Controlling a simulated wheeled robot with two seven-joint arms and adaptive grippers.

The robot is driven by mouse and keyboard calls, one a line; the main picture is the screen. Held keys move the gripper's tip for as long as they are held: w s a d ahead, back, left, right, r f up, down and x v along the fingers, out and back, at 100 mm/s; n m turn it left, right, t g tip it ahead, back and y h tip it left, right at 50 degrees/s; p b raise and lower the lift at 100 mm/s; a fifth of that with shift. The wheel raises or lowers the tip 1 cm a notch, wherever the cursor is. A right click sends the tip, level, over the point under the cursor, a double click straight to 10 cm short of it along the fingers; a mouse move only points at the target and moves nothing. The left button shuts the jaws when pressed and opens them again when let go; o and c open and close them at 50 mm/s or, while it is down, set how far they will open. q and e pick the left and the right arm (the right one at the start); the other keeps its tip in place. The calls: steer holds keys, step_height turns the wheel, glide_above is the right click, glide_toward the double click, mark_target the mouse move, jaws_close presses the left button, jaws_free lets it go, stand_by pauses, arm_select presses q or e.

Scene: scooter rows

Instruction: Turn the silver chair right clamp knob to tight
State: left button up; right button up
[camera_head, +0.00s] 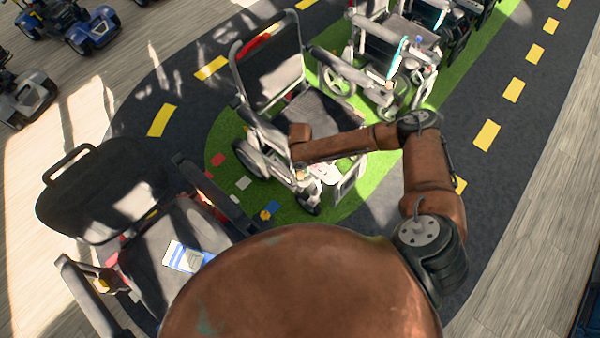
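The silver chair (268,72), a wheelchair with a dark seat and back and a light frame, stands on the green strip in the middle. My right arm reaches in from the right across its front. My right gripper (301,174) points down at the near side of the chair, close to its frame. The gripper is small and partly blends with the chair parts, so I cannot tell whether its fingers are open or shut. I cannot make out the right clamp knob clearly; the wrist and gripper cover that area. My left gripper is not in view.
A black chair (95,195) with a blue-and-white card (184,257) on its seat stands close at the left. Another wheelchair (385,60) stands behind the silver one. The dark lane with yellow dashes (487,135) at right is clear.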

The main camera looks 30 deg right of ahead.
steer(key=shift+c, duration=0.5)
jaws_close()
